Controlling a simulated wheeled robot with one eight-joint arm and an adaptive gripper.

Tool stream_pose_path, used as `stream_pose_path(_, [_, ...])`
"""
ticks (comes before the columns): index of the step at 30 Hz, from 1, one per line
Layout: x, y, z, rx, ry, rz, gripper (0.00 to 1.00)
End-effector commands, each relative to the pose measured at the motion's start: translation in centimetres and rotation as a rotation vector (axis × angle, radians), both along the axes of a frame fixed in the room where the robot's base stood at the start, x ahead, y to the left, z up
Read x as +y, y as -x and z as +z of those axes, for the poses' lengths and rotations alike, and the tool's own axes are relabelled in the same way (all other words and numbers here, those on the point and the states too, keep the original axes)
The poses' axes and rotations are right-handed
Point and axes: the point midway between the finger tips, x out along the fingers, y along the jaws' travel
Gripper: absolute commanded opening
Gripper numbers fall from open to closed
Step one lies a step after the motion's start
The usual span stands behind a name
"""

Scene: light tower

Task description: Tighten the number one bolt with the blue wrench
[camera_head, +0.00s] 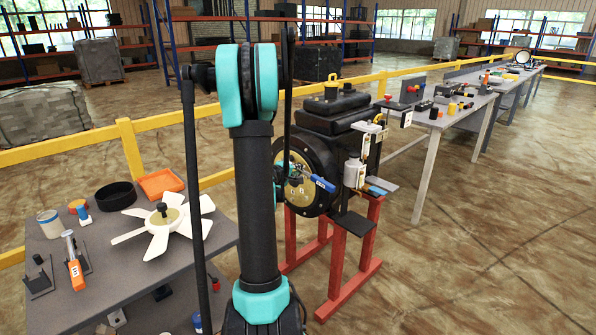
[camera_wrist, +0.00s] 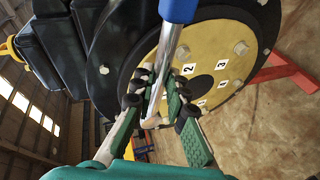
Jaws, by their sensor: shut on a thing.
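The blue wrench (camera_head: 319,182) shows in front of the black round machine, its blue handle pointing right and slightly down. In the wrist view its blue handle (camera_wrist: 178,10) enters at the top and its silver shaft runs down between my fingers. My gripper (camera_wrist: 163,92) is shut on this shaft, close to the yellow plate (camera_wrist: 215,42). The plate carries several bolt heads, one at upper right (camera_wrist: 240,48), and small white number tags. A "2" tag (camera_wrist: 188,69) is readable; I cannot tell which bolt is number one. The wrench's working end and any contact with a bolt are unclear.
The black machine (camera_head: 338,110) stands on a red frame (camera_head: 350,262). A grey table (camera_head: 115,270) at left holds a white fan (camera_head: 165,228), an orange tray (camera_head: 160,183) and a black bowl (camera_head: 116,195). A yellow rail (camera_head: 65,147) runs behind. Open floor lies at right.

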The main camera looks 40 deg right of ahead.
Motion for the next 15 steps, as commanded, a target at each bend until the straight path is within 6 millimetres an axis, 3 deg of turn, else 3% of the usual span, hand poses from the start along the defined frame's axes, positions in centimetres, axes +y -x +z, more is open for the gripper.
stream_pose_path(15, [-0.2, 0.02, -0.79, -0.091, -0.008, -0.002, 0.0])
